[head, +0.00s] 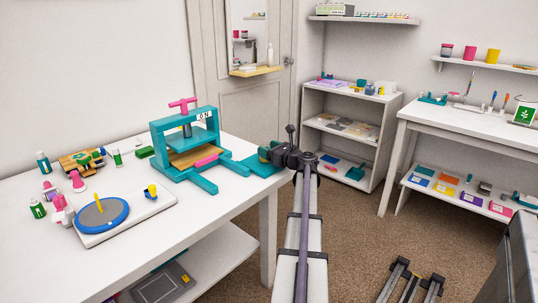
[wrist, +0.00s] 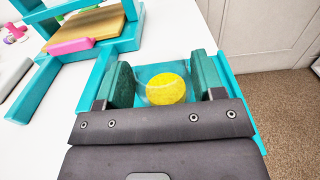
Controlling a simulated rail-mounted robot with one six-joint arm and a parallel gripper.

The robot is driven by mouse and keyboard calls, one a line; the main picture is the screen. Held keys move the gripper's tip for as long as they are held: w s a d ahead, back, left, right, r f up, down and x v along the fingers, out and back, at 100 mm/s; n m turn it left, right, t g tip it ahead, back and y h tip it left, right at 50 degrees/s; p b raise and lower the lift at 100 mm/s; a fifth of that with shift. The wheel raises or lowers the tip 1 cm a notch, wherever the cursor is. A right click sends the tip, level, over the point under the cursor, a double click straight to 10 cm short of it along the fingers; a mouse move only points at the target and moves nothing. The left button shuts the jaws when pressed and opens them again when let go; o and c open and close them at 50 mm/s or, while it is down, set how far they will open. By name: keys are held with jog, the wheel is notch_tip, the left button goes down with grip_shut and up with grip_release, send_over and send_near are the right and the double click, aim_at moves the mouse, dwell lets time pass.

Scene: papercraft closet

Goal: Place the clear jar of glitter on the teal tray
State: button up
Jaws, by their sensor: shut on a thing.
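My gripper (wrist: 163,76) is shut on the clear jar of glitter (wrist: 166,88), with one green finger on each side. The jar looks see-through, with a round yellow fill in it. The teal tray (wrist: 240,108) shows around and under the jar in the wrist view. I cannot tell whether the jar touches the tray or is held just above it. In the head view my gripper (head: 268,154) is over the teal tray (head: 258,170) at the right end of the white table, and it mostly hides the jar.
A teal press (head: 186,142) with a pink handle stands left of the tray, its base arms close by. A white board with a blue disc (head: 102,216) and several small bottles are further left. The table's right edge is close to the tray.

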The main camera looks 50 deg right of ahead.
jog(key=shift+f+b, duration=0.25)
jog(key=shift+b, duration=0.05)
jog(key=o, duration=1)
jog(key=shift+r, duration=0.15)
jog(key=shift+s+r+p, duration=0.15)
jog(key=shift+s+p, duration=0.05)
jog(key=shift+p, duration=0.1)
jog(key=s, duration=0.7)
jog(key=s+a, duration=0.1)
jog(key=s, duration=0.3)
jog(key=shift+s, duration=0.3)
jog(key=shift+a, duration=0.1)
